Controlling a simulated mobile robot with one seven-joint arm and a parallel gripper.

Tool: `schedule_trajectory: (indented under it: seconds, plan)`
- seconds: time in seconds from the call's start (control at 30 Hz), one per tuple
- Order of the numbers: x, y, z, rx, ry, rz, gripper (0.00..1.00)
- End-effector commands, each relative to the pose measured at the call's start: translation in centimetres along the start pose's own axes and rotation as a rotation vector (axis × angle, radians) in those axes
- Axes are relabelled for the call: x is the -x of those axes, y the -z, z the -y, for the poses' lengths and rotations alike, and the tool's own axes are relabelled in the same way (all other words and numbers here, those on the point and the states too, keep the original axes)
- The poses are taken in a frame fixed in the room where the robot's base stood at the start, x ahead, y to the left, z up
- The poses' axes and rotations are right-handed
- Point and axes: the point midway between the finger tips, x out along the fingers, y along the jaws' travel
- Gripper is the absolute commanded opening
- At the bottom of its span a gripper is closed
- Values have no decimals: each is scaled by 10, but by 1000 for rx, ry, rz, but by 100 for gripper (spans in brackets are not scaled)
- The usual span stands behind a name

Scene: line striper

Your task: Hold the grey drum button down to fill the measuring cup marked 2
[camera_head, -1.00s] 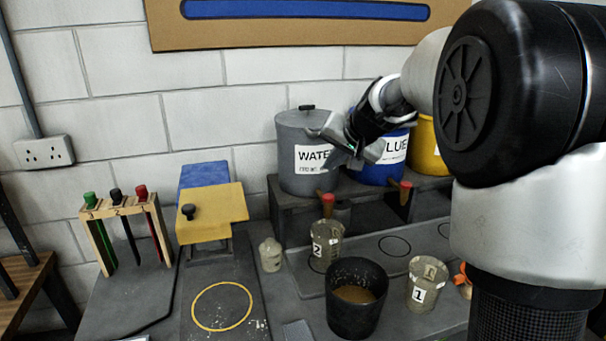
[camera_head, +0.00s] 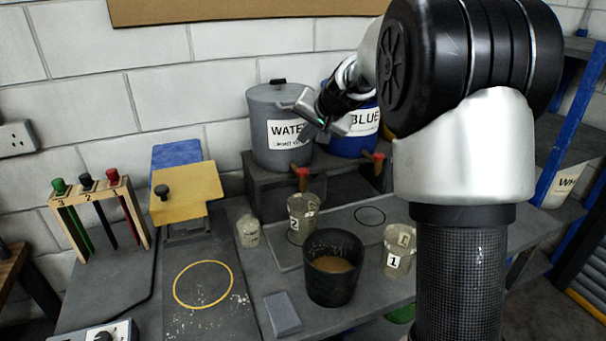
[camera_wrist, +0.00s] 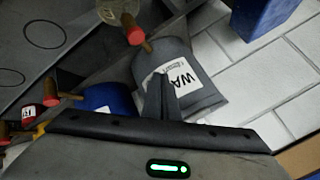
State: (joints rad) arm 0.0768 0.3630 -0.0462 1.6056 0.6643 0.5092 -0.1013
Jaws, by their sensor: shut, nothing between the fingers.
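The grey drum (camera_head: 262,153), labelled WATER, stands on a raised dark shelf. Its red-ended button (camera_head: 302,174) sticks out low at the front; it also shows in the wrist view (camera_wrist: 134,32). The measuring cup marked 2 (camera_head: 303,208) stands upright below this button; its fill level is unclear. My gripper (camera_head: 308,118) is shut and empty, in front of the drum's upper right side and above the button, not touching the button. In the wrist view my gripper (camera_wrist: 163,95) overlaps the drum's label (camera_wrist: 168,80).
The blue drum (camera_head: 364,142) with its own red-ended tap (camera_head: 378,160) stands close right. The black bucket (camera_head: 320,288) with brown contents and the cup marked 1 (camera_head: 398,262) stand in front of cup 2.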

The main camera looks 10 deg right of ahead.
Motion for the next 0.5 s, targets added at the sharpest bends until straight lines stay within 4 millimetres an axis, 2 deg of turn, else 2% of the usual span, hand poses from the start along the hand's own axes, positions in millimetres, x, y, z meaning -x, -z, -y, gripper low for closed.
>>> schedule_trajectory:
  seconds: [0.03, 0.3, 0.5]
  plan:
    - [-9, -6, -6, -1, -1, 1, 0]
    - [-38, -28, -28, -1, -1, 1, 0]
    - [-47, -34, -34, 0, 0, 1, 0]
